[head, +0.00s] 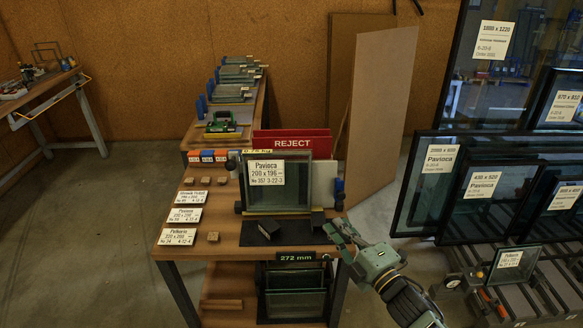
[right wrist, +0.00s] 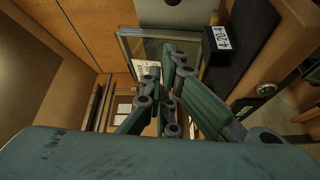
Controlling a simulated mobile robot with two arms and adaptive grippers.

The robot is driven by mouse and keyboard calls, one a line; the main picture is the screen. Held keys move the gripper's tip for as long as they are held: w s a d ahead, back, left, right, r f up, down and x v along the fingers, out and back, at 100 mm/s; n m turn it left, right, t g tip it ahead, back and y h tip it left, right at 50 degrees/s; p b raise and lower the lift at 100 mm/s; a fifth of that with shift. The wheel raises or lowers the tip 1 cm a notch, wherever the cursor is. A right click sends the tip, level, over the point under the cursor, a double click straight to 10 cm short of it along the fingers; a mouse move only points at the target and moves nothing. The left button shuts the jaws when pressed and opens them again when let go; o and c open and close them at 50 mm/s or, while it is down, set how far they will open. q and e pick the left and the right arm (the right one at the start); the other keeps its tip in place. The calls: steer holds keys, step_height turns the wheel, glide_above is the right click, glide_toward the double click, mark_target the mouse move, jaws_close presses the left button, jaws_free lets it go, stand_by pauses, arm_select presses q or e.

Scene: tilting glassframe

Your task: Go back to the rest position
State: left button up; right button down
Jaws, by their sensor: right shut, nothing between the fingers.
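My right gripper (head: 342,232) is at the right edge of the wooden table (head: 212,238), its arm coming in from the lower right. It is shut and empty. In the right wrist view the closed fingers (right wrist: 168,68) point towards a framed pane (right wrist: 138,45) with a white label. My left gripper is in neither view.
A red REJECT sign (head: 292,143) stands behind the pane. Labelled cards (head: 188,197) and small wooden blocks lie at the table's left. Large framed panes (head: 437,180) lean on a rack at the right. Brown boards (head: 378,105) stand behind. The floor at left is clear.

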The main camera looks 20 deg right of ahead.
steer(key=s+a+f+m+g+h, duration=0.3)
steer(key=s+f+m+g+h, duration=0.3)
steer(key=s+f+m, duration=0.4)
steer(key=s+a+f+m+g+y, duration=0.1)
steer(key=s+a+m+g, duration=0.3)
steer(key=s, duration=0.5)
steer(key=s+a+f+m+g+y, duration=0.1)
steer(key=s+a+m+g+y, duration=0.15)
steer(key=s+g, duration=0.45)
steer(key=s+f, duration=0.2)
steer(key=f, duration=1.1)
steer(key=s+f, duration=0.2)
steer(key=f, duration=1.2)
steer(key=s+d+f, duration=0.1)
steer(key=s+f, duration=0.6)
steer(key=s, duration=0.1)
steer(key=s+d+f+h, duration=0.1)
steer(key=s+d+f, duration=0.1)
steer(key=s+f, duration=0.6)
steer(key=shift+s+d, duration=0.25)
steer(key=shift+s, duration=0.25)
steer(key=shift+f+n, duration=0.1)
steer(key=shift+n, duration=0.15)
